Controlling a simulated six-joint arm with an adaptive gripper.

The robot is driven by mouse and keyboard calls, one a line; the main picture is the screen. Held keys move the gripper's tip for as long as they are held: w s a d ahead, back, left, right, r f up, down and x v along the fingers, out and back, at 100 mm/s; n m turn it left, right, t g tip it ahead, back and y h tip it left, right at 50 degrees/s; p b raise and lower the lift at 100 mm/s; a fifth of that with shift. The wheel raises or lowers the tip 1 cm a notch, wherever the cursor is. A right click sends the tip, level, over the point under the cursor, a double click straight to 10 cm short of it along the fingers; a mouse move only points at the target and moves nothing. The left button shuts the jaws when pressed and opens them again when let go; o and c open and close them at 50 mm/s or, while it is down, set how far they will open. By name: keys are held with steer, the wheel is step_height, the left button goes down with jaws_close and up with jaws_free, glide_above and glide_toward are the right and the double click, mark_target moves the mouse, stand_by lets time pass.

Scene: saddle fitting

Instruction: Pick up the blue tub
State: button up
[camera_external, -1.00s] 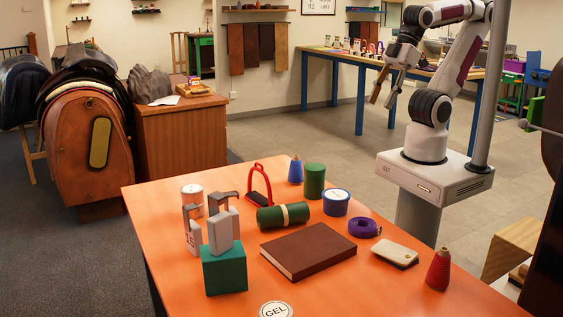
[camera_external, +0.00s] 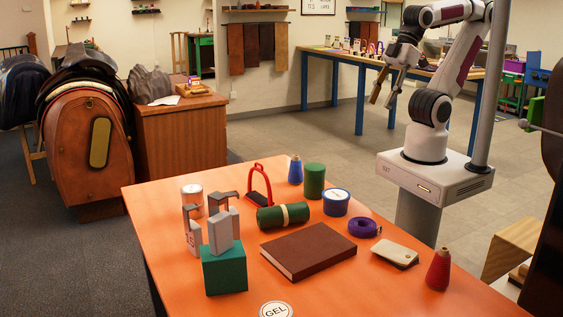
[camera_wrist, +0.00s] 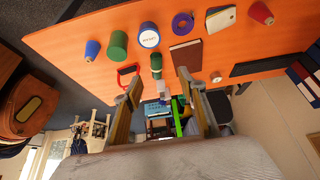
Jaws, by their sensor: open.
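The blue tub (camera_external: 336,203) is a short round container with a white labelled lid. It stands upright on the orange table near its back edge, with the green cylinder to its left and the purple roll to its right. In the wrist view the tub (camera_wrist: 149,36) shows near the top, its pale lid facing the camera. My gripper (camera_external: 381,101) is open and empty, raised above and behind the table, well apart from the tub. In the wrist view the two fingers of my gripper (camera_wrist: 160,82) are spread wide with nothing held between them.
Around the tub on the orange table (camera_external: 170,245) are a green cylinder (camera_external: 314,180), a purple roll (camera_external: 362,228), a green roll (camera_external: 270,218), a brown book (camera_external: 312,252), a red stirrup (camera_external: 260,184), a blue cone (camera_external: 295,170) and a red cone (camera_external: 438,270). The front left holds a teal block (camera_external: 224,272).

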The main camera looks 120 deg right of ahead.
steer(key=o, duration=1)
steer(key=shift+o, duration=0.2)
steer(key=n+g, duration=0.5)
steer(key=g, duration=0.2)
glide_above(336, 194)
steer(key=s, duration=0.4)
steer(key=f, duration=2.2)
steer(key=shift+w+a, duration=0.2)
steer(key=shift+w+d+f+n+t, duration=0.1)
steer(key=shift+w+f+n+t, duration=0.15)
steer(key=shift+w+n, duration=0.3)
steer(key=shift+w+d+f+n+t, duration=0.15)
steer(key=shift+w+f+n, duration=0.15)
steer(key=shift+w+n, duration=0.25)
steer(key=shift+w+n+t, duration=0.3)
steer(key=shift+w+n, duration=0.45)
steer(key=shift+n, duration=0.15)
